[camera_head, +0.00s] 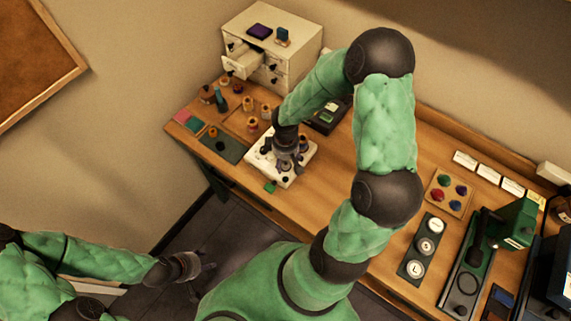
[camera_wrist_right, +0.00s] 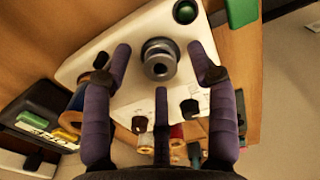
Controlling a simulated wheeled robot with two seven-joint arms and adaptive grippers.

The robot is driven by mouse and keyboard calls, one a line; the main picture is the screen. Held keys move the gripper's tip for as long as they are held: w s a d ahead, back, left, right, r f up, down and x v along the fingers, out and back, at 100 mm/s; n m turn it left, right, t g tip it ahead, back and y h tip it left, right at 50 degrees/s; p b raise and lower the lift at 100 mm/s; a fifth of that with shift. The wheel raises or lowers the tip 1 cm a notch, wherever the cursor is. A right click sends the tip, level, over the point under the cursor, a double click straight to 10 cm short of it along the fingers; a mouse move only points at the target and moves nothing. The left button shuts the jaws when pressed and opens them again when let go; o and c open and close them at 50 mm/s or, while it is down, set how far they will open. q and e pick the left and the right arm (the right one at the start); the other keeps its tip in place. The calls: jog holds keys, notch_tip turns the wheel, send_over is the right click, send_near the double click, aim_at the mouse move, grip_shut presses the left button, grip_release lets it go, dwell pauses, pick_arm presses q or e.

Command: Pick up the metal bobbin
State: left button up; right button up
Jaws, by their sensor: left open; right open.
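The metal bobbin (camera_wrist_right: 160,60) is a grey, round, flanged piece with a centre hole. It stands on a white board (camera_wrist_right: 105,75) on the table, and the board also shows in the head view (camera_head: 261,164). My right gripper (camera_wrist_right: 165,60) is open above the board, with its purple-grey fingers on either side of the bobbin and apart from it. My left gripper (camera_head: 197,270) is open and empty, low at the left, away from the table.
A green block (camera_head: 270,187) lies by the board's front corner. Spools (camera_head: 249,104) stand behind the board, near a cream drawer cabinet (camera_head: 290,60). A dark box (camera_head: 327,117) sits right of the board. A button tray (camera_head: 446,194) and green press (camera_head: 516,224) are further right.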

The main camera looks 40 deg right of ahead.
jog(key=shift+f, duration=0.15)
jog(key=c, duration=1.1)
